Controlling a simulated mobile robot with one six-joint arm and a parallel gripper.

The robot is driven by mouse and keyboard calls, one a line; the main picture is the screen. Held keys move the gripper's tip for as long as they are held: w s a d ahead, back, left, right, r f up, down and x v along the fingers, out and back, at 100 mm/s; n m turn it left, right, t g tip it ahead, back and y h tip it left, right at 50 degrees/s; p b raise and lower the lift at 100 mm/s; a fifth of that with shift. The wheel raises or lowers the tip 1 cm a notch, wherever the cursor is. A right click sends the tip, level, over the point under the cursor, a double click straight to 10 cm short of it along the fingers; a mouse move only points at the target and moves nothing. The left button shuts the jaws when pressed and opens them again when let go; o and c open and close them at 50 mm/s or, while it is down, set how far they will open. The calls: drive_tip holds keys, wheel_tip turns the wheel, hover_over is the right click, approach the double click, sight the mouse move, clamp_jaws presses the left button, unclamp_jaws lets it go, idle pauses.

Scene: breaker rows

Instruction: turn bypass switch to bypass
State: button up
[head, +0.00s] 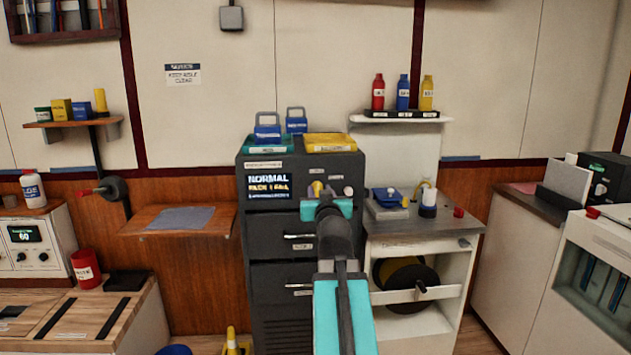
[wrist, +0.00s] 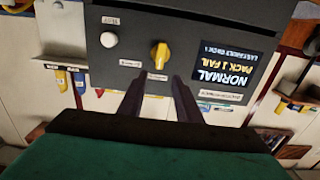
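The bypass switch is a yellow knob (wrist: 158,54) on the dark front panel of a cabinet (head: 259,230). In the wrist view, which is upside down, its handle stands roughly upright; the label beside it is too small to read. The knob (head: 317,188) also shows in the head view, just above my gripper (head: 325,204). In the wrist view my gripper (wrist: 158,80) has its two dark fingers apart, pointing at the panel just short of the knob, with nothing between them.
A display (head: 269,186) beside the knob reads NORMAL and PACK 1 FAIL. A white round button (wrist: 109,39) sits on the knob's other side. Drawers with handles (head: 299,236) lie below. Blue padlock-like items (head: 267,133) and a yellow box (head: 329,143) stand on top.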

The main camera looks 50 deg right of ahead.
sight(318, 183)
drive_tip(key=shift+w+d+r+p, duration=0.1)
drive_tip(key=shift+w+d+p, duration=0.3)
drive_tip(key=shift+p, duration=2.9)
drive_tip(key=w+p, duration=0.1)
drive_tip(key=p, duration=0.1)
drive_tip(key=shift+d+r+p, duration=0.1)
drive_tip(key=shift+d+p, duration=0.2)
drive_tip(key=shift+d, duration=0.05)
drive_tip(key=shift+w+d+p, duration=0.25)
drive_tip(key=shift+w+p, duration=0.05)
drive_tip(key=shift+p, duration=0.55)
drive_tip(key=shift+w+d+p, duration=0.25)
drive_tip(key=shift+d+p, duration=0.1)
drive_tip(key=shift+p, duration=0.75)
drive_tip(key=shift+f+x, duration=0.2)
drive_tip(key=shift+x, duration=1.15)
